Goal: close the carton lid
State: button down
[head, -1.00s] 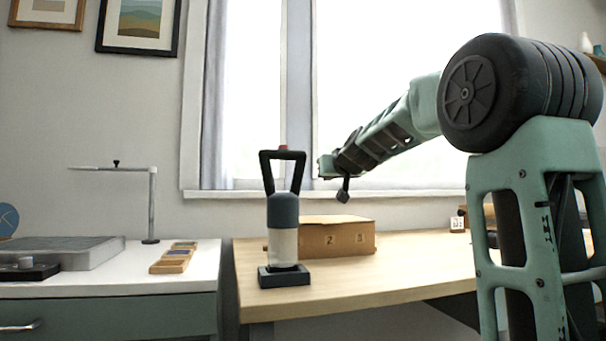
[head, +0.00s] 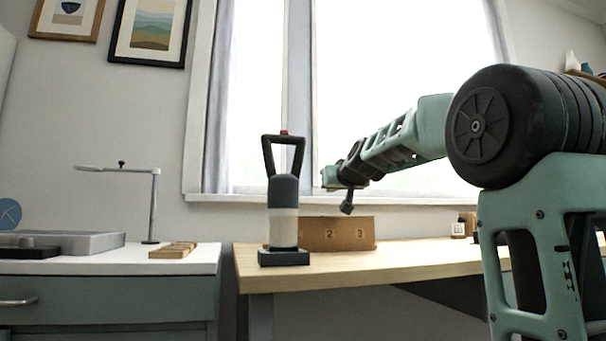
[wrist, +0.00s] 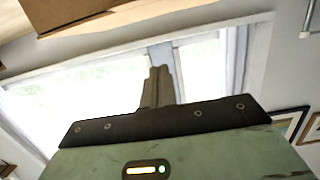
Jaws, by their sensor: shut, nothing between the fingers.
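The brown cardboard carton (head: 344,234) stands on the wooden table, its front marked with numbers 2 and 3. I see its top almost edge-on in the head view, and no flap stands up above it, so I cannot tell how the lid lies. My gripper (head: 346,208) is shut and empty, tip pointing down just above the carton's top edge; I cannot tell whether it touches. In the wrist view my shut fingers (wrist: 158,88) point towards the window, and a brown cardboard panel (wrist: 75,12) shows at the top left.
A dark-handled device (head: 284,205) stands at the left front of the table (head: 330,266), partly covering the carton. A small labelled box (head: 459,229) sits to the right. The white-topped cabinet (head: 200,262) with a lamp stands left, across a gap.

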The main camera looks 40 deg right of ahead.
jog(key=shift+s+a+f+b, duration=0.1)
jog(key=shift+s+f+b, duration=0.1)
jog(key=shift+f+b, duration=1.15)
jog(key=shift+s+a+f+b, duration=0.1)
jog(key=shift+s+f+b, duration=0.15)
jog(key=shift+f+b, duration=1.1)
jog(key=shift+s+a+f+b, duration=0.1)
jog(key=shift+s+f+b, duration=0.1)
jog(key=shift+f+b, duration=1.1)
jog(key=shift+f, duration=0.25)
jog(key=shift+s, duration=0.1)
jog(key=r+b+v, duration=0.1)
jog(key=b+v, duration=0.4)
jog(key=v, duration=0.7)
jog(key=shift+r, duration=0.4)
jog(key=shift+s+a, duration=0.1)
jog(key=shift+a, duration=0.05)
